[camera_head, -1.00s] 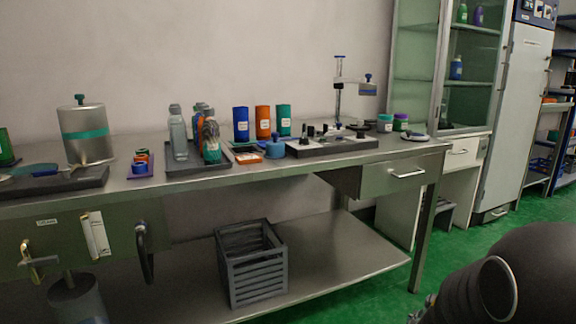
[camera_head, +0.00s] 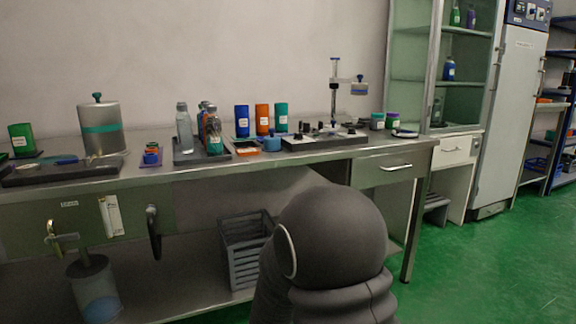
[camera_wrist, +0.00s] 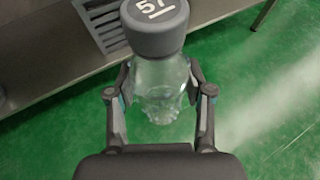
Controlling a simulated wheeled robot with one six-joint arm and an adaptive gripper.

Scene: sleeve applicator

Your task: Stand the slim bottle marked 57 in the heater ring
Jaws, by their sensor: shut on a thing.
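The slim bottle marked 57 (camera_wrist: 160,88) shows in the wrist view, a clear bottle with a grey cap bearing a white 57. My gripper (camera_wrist: 160,98) is shut on its body, with one finger on each side. The green floor shows through and around the bottle, so it is held clear of the bench. The gripper and this bottle do not show in the head view. I cannot surely pick out the heater ring; a dark base with small fittings and an upright stand (camera_head: 325,140) is on the bench's right part.
The steel bench (camera_head: 215,170) carries a dark tray (camera_head: 188,160) with several bottles, and blue, orange and teal cylinders (camera_head: 262,120) behind. A metal tank (camera_head: 102,128) stands left. A grey crate (camera_head: 245,250) is on the lower shelf. Green floor (camera_head: 470,265) is open at right.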

